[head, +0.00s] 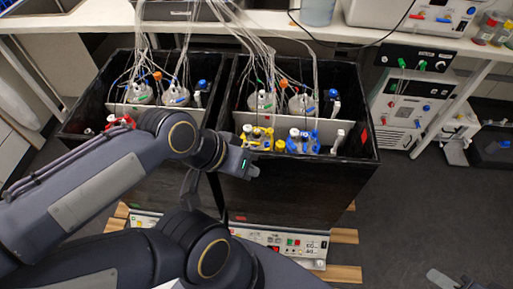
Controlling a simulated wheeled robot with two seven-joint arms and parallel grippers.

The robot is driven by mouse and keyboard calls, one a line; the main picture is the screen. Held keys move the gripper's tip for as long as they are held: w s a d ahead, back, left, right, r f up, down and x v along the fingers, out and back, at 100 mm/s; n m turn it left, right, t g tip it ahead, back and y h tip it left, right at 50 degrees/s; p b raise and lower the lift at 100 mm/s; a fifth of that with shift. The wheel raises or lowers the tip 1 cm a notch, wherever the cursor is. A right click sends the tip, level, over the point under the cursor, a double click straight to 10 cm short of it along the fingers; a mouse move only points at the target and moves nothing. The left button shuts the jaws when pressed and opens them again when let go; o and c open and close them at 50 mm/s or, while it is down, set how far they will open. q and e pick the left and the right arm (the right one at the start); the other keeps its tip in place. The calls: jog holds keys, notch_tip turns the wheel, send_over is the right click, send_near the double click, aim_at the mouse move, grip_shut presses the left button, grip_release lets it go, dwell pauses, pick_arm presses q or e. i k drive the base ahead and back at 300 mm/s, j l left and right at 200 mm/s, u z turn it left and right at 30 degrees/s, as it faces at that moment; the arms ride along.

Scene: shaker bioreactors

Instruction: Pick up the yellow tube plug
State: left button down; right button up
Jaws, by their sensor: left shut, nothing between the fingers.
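A small yellow piece (280,146), which looks like the yellow tube plug, is at the front of the right-hand black box, between a yellow clip-like holder (258,138) and a blue one (302,140). My left gripper (242,164) is at the box's front edge, just left of and below the yellow piece, apart from it in the picture. It is shut with nothing in it; its fingertips are small and hard to make out. A grey piece (441,279) at the lower right edge looks like part of my right gripper; its jaws do not show clearly.
Two black open boxes (366,110) hold bottles with many clear tubes running up to the bench (330,32). Red pieces (120,121) lie at the front of the left box, partly beside my arm. A control unit (402,105) stands at the right.

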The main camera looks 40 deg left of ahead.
aim_at(268, 131)
jog(key=u, duration=0.95)
jog(key=j+u, duration=0.5)
jog(key=i+j+u, duration=0.1)
jog(key=j+u, duration=0.15)
jog(key=u, duration=0.25)
